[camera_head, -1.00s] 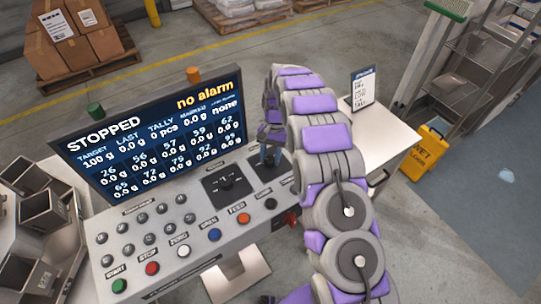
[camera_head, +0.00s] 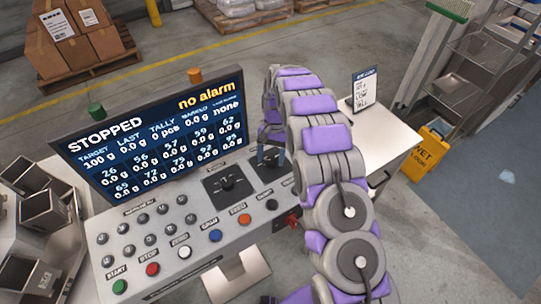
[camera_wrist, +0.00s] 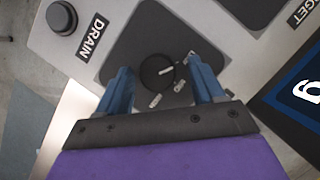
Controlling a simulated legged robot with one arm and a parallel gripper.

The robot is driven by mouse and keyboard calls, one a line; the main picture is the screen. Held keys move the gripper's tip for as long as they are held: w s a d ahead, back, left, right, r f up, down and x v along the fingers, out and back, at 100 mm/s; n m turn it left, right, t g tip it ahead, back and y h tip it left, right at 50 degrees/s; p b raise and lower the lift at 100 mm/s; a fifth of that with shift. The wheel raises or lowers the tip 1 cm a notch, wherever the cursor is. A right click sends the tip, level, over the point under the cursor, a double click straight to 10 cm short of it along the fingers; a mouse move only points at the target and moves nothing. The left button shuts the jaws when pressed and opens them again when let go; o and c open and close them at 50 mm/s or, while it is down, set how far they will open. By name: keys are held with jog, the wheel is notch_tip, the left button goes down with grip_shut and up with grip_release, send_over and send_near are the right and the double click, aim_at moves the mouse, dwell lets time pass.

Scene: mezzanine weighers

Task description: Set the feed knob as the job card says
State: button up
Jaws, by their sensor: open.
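A round black knob (camera_wrist: 157,71) with a white pointer line sits on a dark plate (camera_wrist: 128,43) in the wrist view. The line points right and slightly up. Small position labels stand around it, too small to read. My gripper (camera_wrist: 162,84) is open, with one blue finger on each side of the knob; I cannot tell whether they touch it. In the head view my gripper (camera_head: 270,160) is over the console's right-hand dial plate, largely hiding it. The knob's name label is not visible. A card (camera_head: 364,89) stands upright on the white table; its writing is unreadable.
The console (camera_head: 130,245) carries several coloured buttons and another dial (camera_head: 228,183) to the left. A black button (camera_wrist: 62,17) labelled DRAIN is beside the knob's plate. The screen (camera_head: 150,135) behind reads STOPPED and no alarm.

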jog(key=shift+d, duration=0.1)
jog(key=a+p+v, duration=0.1)
jog(key=p+v, duration=1)
jog(key=v, duration=0.6)
jog(key=shift+d, duration=0.35)
jog(key=shift+w, duration=0.1)
jog(key=shift+r, duration=0.15)
